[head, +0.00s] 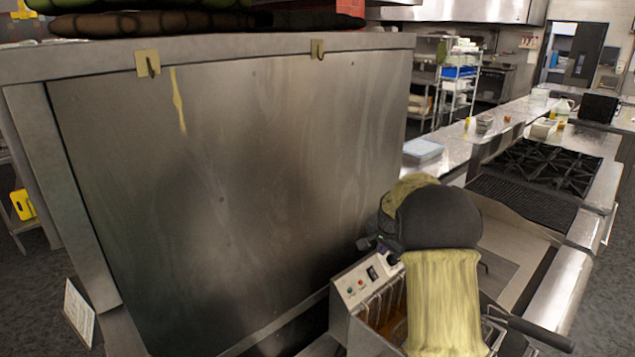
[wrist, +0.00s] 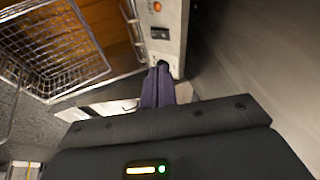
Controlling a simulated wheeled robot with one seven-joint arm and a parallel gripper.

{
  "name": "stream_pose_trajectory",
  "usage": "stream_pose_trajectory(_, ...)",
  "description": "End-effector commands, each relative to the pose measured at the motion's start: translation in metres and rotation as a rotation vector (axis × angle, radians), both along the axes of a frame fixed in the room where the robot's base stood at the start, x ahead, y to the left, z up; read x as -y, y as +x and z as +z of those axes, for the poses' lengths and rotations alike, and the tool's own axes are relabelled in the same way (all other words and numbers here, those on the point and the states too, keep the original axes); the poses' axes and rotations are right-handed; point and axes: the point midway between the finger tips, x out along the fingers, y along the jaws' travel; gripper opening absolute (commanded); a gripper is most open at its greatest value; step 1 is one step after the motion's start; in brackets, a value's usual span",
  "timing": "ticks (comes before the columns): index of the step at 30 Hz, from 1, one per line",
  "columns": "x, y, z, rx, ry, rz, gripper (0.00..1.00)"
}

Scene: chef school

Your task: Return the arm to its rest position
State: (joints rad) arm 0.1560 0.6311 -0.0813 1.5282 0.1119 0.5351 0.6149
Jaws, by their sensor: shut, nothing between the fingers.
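My gripper (wrist: 159,72) shows in the wrist view with its two dark fingers together and nothing between them. The fingertips point toward the lower end of a light control panel (wrist: 160,30); whether they touch it I cannot tell. In the head view my arm rises at the lower right, over a deep fryer (head: 352,292), and bends at a dark joint. The arm hides part of the fryer, and my fingers cannot be made out there.
A wire fryer basket (wrist: 55,50) lies left of my fingers in the wrist view. A large steel panel (head: 230,190) stands left of my arm. A black-grated stove (head: 548,165) and a long counter lie to the right. A basket handle (head: 540,333) sticks out rightward.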

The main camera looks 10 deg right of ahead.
Motion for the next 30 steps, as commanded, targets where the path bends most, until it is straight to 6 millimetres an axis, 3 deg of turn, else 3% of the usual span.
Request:
stream_pose_trajectory(4, -0.016, -0.026, 0.005, -0.023, -0.019, 0.072, 0.00)
stream_pose_trajectory(8, -0.039, -0.068, 0.007, -0.061, -0.052, 0.189, 0.00)
stream_pose_trajectory(15, -0.083, -0.162, 0.005, -0.133, -0.118, 0.446, 0.00)
stream_pose_trajectory(24, -0.122, -0.289, -0.008, -0.209, -0.198, 0.768, 0.00)
stream_pose_trajectory(27, -0.127, -0.317, -0.013, -0.226, -0.214, 0.837, 0.00)
stream_pose_trajectory(30, -0.128, -0.328, -0.016, -0.233, -0.221, 0.869, 0.00)
